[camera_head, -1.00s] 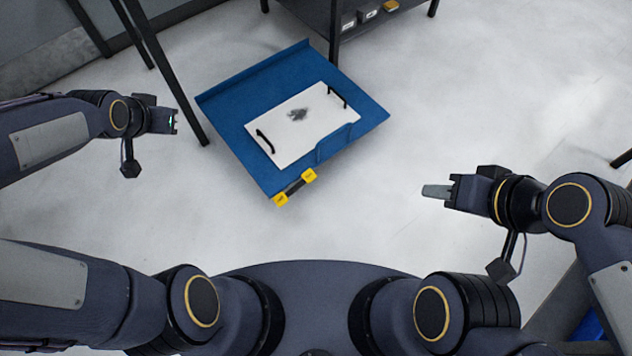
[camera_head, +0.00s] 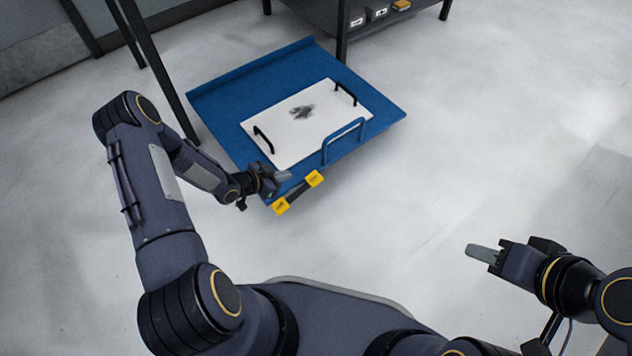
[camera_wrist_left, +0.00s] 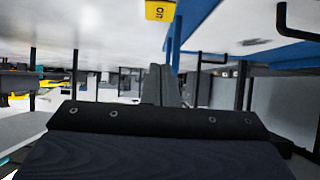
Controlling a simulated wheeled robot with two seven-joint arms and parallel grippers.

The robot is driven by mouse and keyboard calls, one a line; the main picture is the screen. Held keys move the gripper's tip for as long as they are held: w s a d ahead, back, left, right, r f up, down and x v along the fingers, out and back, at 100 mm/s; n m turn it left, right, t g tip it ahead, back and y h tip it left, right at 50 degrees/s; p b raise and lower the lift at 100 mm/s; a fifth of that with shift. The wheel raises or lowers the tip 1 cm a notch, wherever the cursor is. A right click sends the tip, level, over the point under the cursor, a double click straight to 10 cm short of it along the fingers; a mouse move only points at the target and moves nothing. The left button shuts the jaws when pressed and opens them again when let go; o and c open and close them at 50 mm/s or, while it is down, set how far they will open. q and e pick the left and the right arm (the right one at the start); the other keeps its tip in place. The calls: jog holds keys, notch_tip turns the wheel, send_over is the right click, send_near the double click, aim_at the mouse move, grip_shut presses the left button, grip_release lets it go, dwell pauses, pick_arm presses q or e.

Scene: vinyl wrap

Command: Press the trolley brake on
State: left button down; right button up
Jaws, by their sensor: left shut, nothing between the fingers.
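The blue trolley (camera_head: 222,97) stands on the floor at the upper middle of the head view. The brake is a dark bar (camera_head: 297,193) with a yellow block at each end, along the trolley's near edge; one yellow block (camera_wrist_left: 160,10) shows at the top of the left wrist view. My left gripper (camera_head: 283,176) is shut and empty, just beyond the bar and close to it; I cannot tell whether they touch. It points up the middle of the left wrist view (camera_wrist_left: 163,85). My right gripper (camera_head: 483,253) appears shut and empty, over floor well to the right.
A white panel (camera_head: 325,127) with two black handles lies on the trolley, beside a blue rail (camera_head: 343,141). A dark shelf unit (camera_head: 400,22) with small boxes stands behind. Dark posts (camera_head: 160,75) rise at the left. The floor (camera_head: 480,130) to the right is clear.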

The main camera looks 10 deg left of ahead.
pick_arm(q)
jog(key=shift+d+f, duration=0.1)
jog(key=b, duration=0.4)
send_near(317, 175)
jog(key=w+d, duration=0.1)
jog(key=w+d+r, duration=0.1)
jog(key=shift+w, duration=0.3)
jog(key=f, duration=0.1)
jog(key=f+b, duration=0.1)
jog(key=w+d+f+b, duration=0.1)
jog(key=shift+w+f, duration=0.2)
jog(key=shift+f, duration=0.3)
